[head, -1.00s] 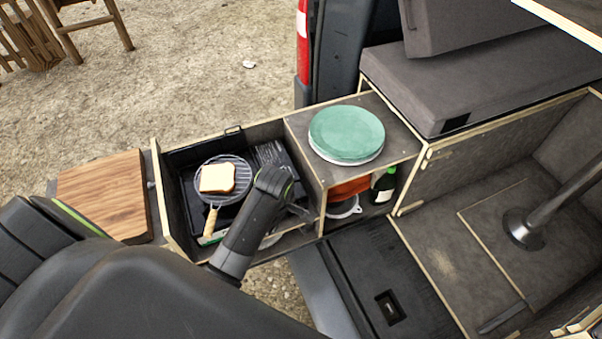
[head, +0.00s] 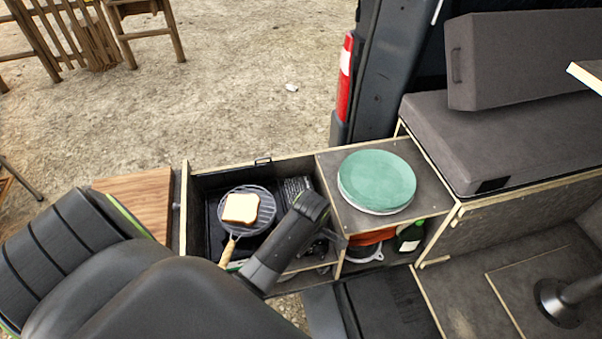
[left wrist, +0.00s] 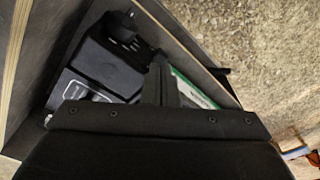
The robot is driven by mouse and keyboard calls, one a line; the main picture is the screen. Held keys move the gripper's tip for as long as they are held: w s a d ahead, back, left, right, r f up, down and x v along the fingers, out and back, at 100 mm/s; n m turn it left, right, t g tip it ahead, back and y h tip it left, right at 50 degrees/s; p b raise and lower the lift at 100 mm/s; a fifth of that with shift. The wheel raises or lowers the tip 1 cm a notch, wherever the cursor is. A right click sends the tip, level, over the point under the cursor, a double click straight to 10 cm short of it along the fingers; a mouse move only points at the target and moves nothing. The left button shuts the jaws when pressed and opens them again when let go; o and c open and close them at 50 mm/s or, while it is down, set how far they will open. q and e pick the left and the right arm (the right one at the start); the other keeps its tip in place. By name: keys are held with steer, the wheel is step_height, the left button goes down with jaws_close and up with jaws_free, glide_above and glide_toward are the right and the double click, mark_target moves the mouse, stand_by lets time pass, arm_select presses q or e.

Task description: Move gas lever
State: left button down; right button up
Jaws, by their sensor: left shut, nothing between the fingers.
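A camp stove (head: 212,212) with a round grill pan (head: 262,217) sits in the open wooden box. A slice of bread (head: 240,208) lies on the pan. My left gripper (head: 336,241) is at the stove's right end, beside the box divider, largely hidden by my wrist. In the left wrist view, the shut, empty gripper (left wrist: 158,84) points down into the box, beside a black slotted part (left wrist: 108,68) and a green-and-white strip (left wrist: 193,90). I cannot make out the gas lever for certain. My right gripper is not in view.
Green plates (head: 377,180) are stacked on the shelf right of the stove. A green bottle (head: 410,236) and an orange item (head: 372,237) are beneath it. A wooden board (head: 140,196) is at the left. Box walls (head: 186,215) surround the stove closely.

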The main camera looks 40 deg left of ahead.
mark_target(303, 256)
arm_select(q)
step_height(303, 256, down, 2)
steer(key=shift+s+a, duration=0.1)
steer(key=shift+s, duration=0.05)
steer(key=shift+f, duration=0.8)
steer(key=shift+f, duration=0.15)
steer(key=shift+f+b, duration=0.5)
steer(key=shift+f, duration=0.45)
steer(key=shift+d+r+p, duration=0.25)
steer(key=shift+r+p, duration=0.05)
steer(key=shift+p, duration=0.05)
steer(key=shift+d+r, duration=0.2)
steer(key=shift+d, duration=0.45)
steer(key=shift+d+r, duration=0.15)
steer(key=shift+d, duration=0.45)
